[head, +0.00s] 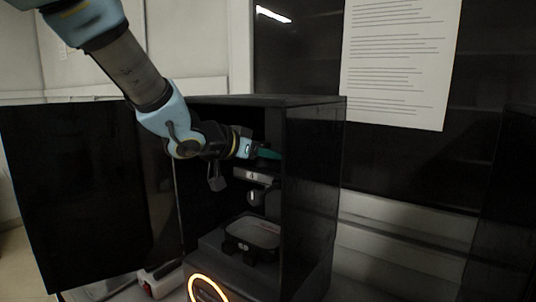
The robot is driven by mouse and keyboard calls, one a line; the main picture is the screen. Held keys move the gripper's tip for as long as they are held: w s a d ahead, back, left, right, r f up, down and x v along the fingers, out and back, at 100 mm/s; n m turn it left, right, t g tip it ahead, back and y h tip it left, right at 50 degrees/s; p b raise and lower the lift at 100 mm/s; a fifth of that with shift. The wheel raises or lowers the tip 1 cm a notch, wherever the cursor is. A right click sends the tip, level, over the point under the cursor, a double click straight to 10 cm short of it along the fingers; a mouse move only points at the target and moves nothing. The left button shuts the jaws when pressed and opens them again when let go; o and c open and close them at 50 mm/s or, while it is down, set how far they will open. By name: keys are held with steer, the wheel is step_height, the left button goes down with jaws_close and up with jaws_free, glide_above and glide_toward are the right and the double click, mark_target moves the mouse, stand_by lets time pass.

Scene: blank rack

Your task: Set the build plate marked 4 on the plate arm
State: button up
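A grey block with a mark that looks like 4, the build plate (254,176), is inside the dark open-fronted cabinet, above the tray. My gripper (266,153) reaches into the cabinet from the left, with its teal fingertips just above the plate. I cannot tell whether the fingers touch or hold it, or whether they are open or shut. A small rounded grey part (254,197) shows right below the plate. The plate arm is not clearly seen; the dark interior hides how the plate is supported.
The cabinet (313,190) has a dark right side wall close to my gripper. Its door (85,195) stands open at left. A black-rimmed tray (233,238) sits low inside. An orange-lit ring (193,283) is on the front. A printed sheet (398,60) hangs behind.

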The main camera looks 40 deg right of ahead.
steer(key=shift+o, duration=0.4)
steer(key=shift+w+a, duration=0.15)
steer(key=shift+w, duration=0.2)
steer(key=shift+a+r, duration=0.15)
steer(key=shift+a, duration=0.2)
steer(key=s+v, duration=0.1)
steer(key=v, duration=0.8)
steer(key=shift+a+r, duration=0.2)
steer(key=shift+a, duration=0.15)
